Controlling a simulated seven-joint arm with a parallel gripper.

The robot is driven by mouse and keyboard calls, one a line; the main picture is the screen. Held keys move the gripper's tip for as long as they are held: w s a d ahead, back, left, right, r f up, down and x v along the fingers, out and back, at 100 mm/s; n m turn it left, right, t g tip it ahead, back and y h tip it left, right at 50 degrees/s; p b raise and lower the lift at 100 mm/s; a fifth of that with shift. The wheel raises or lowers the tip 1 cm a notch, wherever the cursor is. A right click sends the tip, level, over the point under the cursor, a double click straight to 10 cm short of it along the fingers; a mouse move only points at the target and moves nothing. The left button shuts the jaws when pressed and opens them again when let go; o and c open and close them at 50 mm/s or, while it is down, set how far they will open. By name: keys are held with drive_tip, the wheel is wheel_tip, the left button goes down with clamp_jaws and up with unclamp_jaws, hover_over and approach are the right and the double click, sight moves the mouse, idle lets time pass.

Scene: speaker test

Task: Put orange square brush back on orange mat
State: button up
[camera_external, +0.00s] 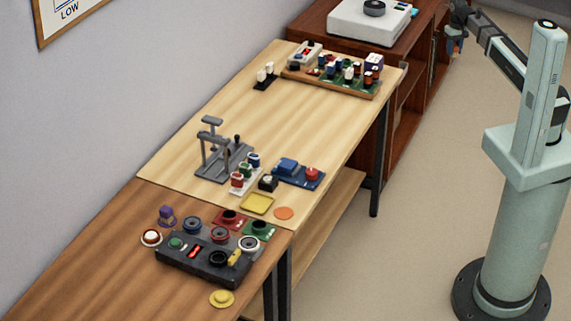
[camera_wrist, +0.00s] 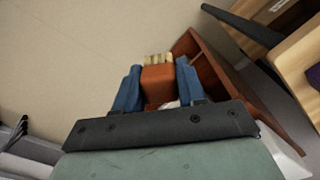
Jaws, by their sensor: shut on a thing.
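My gripper (camera_wrist: 158,68), with blue fingers, is shut on the orange square brush (camera_wrist: 157,84). The brush is a blocky orange piece with pale tan bristles pointing away from my wrist. In the external view my gripper (camera_external: 455,42) hangs at the top right, off to the right of the tables; the brush is too small there to make out clearly. The orange mat (camera_external: 284,213) is a small flat round disc at the right edge of the light wood table, far from my gripper. Nothing lies on it.
A yellow square tray (camera_external: 257,203) lies beside the mat. A blue tray with a red button (camera_external: 311,174), a grey stand (camera_external: 221,160) and a dark control box (camera_external: 205,257) are near. A brown cabinet (camera_external: 322,18) stands behind. Open floor lies between the tables and my base.

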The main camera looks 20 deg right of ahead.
drive_tip(key=s+a+n, duration=0.2)
drive_tip(key=a, duration=0.9)
drive_tip(key=s+a+n, duration=0.2)
drive_tip(key=s+a, duration=0.1)
drive_tip(key=a, duration=0.8)
wheel_tip(320, 180, up, 3)
drive_tip(key=n, duration=1.3)
hover_over(284, 213)
drive_tip(key=shift+f, duration=4.75)
drive_tip(key=shift+f, duration=0.1)
